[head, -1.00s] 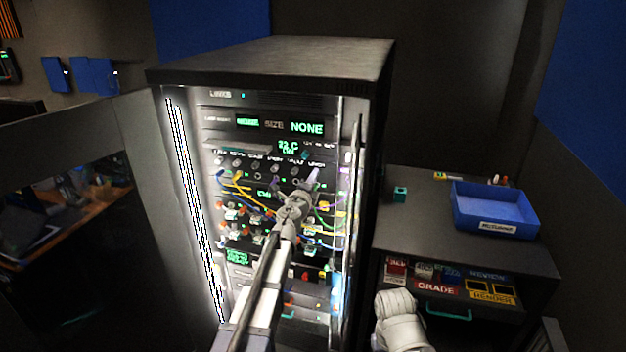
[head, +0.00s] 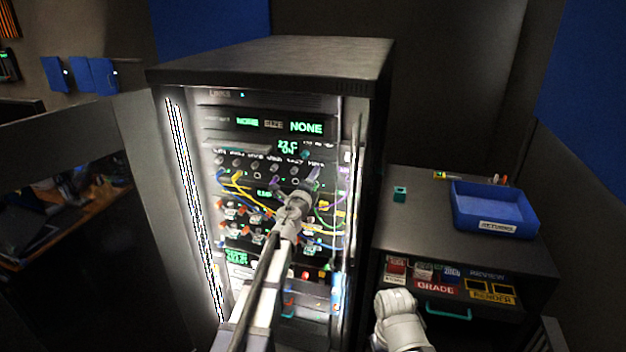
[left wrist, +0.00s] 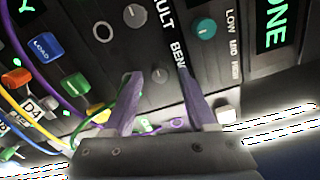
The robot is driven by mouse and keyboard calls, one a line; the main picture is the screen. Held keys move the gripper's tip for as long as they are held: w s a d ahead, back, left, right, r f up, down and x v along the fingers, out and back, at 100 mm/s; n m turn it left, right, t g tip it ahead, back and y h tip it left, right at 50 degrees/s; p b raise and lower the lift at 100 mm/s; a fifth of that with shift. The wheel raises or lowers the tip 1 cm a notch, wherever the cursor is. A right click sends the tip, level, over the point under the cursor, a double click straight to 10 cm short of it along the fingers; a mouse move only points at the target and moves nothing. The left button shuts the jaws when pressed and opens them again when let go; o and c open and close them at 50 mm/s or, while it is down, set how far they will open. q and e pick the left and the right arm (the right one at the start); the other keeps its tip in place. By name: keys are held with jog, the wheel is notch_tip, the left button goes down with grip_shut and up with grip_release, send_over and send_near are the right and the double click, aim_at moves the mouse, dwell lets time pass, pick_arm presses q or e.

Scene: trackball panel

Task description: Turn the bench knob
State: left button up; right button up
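The bench knob (left wrist: 160,75) is a small dark round knob beside the partly covered "BEN" label in the left wrist view. My left gripper (left wrist: 159,74) is open, with one purple finger on each side of this knob and visible gaps between. Whether the fingertips reach down around the knob I cannot tell. In the head view my left gripper (head: 312,178) is at the upper right of the rack panel and hides the knob. A pale part of my right arm shows at the bottom right, but its gripper is out of view.
The tall rack (head: 270,60) carries several cables, knobs and lit displays. Purple cable (left wrist: 60,100) runs close by. A blue tray (head: 495,208) stands on the right cabinet.

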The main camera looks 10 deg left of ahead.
pick_arm(q)
jog(key=shift+s, duration=0.1)
jog(key=s, duration=0.7)
jog(key=shift+s+a, duration=0.15)
jog(key=shift+s, duration=0.2)
